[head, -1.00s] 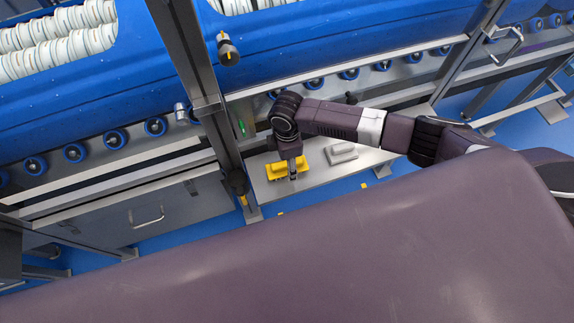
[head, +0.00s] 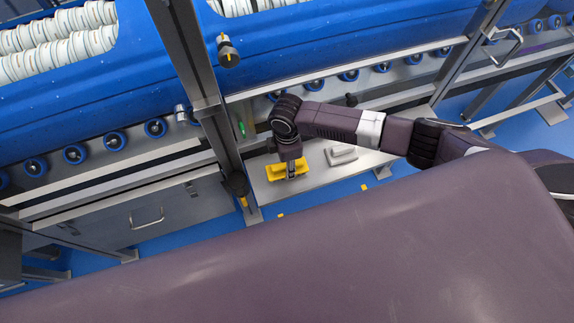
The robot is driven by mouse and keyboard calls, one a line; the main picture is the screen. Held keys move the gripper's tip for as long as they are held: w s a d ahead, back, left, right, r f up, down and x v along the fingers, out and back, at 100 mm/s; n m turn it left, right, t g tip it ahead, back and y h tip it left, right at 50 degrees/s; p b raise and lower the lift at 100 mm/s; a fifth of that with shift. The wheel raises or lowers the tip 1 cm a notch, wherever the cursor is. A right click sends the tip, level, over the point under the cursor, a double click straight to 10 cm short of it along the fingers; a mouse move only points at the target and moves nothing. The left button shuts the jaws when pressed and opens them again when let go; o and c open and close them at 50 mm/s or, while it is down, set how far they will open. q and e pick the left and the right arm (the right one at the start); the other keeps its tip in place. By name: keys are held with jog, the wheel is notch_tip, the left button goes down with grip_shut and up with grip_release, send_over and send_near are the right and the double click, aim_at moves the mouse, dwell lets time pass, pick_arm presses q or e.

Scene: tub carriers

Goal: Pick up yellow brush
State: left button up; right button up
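The yellow brush (head: 273,172) lies on a grey metal shelf (head: 320,179) in the middle of the head view. My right arm comes in from the right, and its gripper (head: 291,176) points down at the brush's middle, overlapping it in the picture. The fingers are small and partly merge with the brush, so I cannot tell whether they are open or closed on it. My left gripper is not in view.
A grey brush-like block (head: 341,154) lies on the shelf just right of the yellow brush. A metal post (head: 212,110) stands to the left. Blue tubs (head: 330,40) on rollers stand behind. My large dark body part fills the lower foreground.

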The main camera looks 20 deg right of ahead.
notch_tip(320, 180, up, 20)
jog(key=b, duration=0.2)
